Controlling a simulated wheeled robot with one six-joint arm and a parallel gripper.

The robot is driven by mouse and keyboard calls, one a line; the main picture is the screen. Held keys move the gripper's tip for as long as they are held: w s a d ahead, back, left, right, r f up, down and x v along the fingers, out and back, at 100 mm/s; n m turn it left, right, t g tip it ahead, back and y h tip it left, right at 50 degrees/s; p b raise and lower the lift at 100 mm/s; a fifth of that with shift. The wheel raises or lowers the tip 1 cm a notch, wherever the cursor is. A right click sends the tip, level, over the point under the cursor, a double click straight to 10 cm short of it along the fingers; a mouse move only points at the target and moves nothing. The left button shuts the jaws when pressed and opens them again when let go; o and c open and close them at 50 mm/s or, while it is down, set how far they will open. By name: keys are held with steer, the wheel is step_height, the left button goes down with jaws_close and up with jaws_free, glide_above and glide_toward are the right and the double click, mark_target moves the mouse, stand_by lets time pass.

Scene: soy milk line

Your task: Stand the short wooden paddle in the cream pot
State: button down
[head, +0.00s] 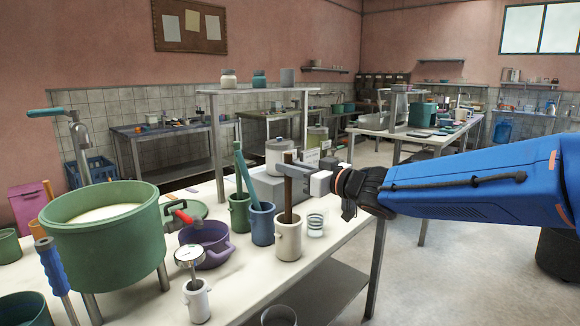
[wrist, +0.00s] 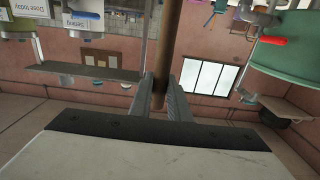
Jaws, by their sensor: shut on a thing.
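The cream pot (head: 288,242) stands upright on the white table, near its right edge. The short wooden paddle (head: 288,203) is dark brown and upright, and its lower end goes down into the mouth of the cream pot. That end is hidden, so I cannot tell whether it touches the bottom. My gripper (head: 290,170) is shut on the upper part of the paddle, above the pot. In the wrist view the brown shaft (wrist: 168,45) runs between the two grey fingers (wrist: 165,98). The pot cannot be made out in that view.
Left of the cream pot stand a blue pot (head: 262,226) with a leaning teal stick (head: 246,178) and a green pot (head: 239,214). A purple pan (head: 207,243) and large green vat (head: 105,240) stand farther left.

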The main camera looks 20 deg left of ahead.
steer(key=c, duration=1.6)
jaws_free()
steer(key=v, duration=1.7)
steer(key=shift+d+f, duration=0.1)
steer(key=shift+d, duration=0.1)
steer(key=shift+d, duration=0.1)
